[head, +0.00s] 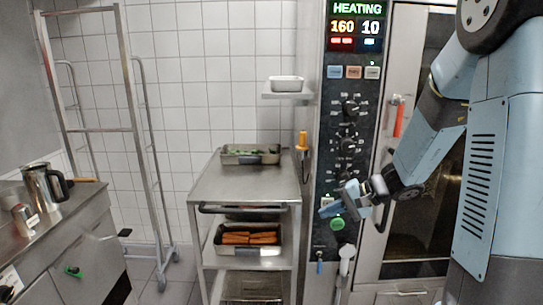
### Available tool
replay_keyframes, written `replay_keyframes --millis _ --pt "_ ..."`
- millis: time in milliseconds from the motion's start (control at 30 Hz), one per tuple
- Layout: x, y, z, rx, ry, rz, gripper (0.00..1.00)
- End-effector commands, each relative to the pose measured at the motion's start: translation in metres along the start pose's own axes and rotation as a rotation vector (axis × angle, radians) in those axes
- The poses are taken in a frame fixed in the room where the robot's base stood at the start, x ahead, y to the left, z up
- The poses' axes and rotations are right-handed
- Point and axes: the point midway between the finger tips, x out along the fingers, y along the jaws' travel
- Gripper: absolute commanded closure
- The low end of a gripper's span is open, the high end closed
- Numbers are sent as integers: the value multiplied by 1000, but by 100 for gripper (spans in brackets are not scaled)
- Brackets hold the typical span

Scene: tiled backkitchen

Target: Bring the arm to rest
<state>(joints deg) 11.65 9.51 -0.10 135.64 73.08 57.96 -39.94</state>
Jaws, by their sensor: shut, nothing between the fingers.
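My arm reaches in from the right edge, bent downward, with pale blue links. My gripper (328,209) points left in front of the dark oven control panel (343,105). Its fingers are shut and hold nothing. They are just above a green round button (337,223) low on the panel; I cannot tell whether they touch the panel. The display (356,27) at the top reads HEATING, 160 and 10.
A steel trolley (245,183) stands left of the oven, with a tray of greens (250,154) on top and an orange-filled tray (248,240) below. An empty rack (128,130) stands farther left. A counter with a steel jug (42,187) is at far left. The oven door (410,240) is shut.

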Motion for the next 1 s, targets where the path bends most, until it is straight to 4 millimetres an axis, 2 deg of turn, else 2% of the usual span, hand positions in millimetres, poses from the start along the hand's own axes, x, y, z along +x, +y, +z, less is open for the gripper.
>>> replay_keyframes --millis 133,400,700,1000 --pt "-18 -14 34 -89 -26 88 100" --pt "-53 -23 88 -235 -37 265 100" --pt "-98 -22 134 -390 23 469 100" --pt "-148 -16 169 -534 157 662 100"
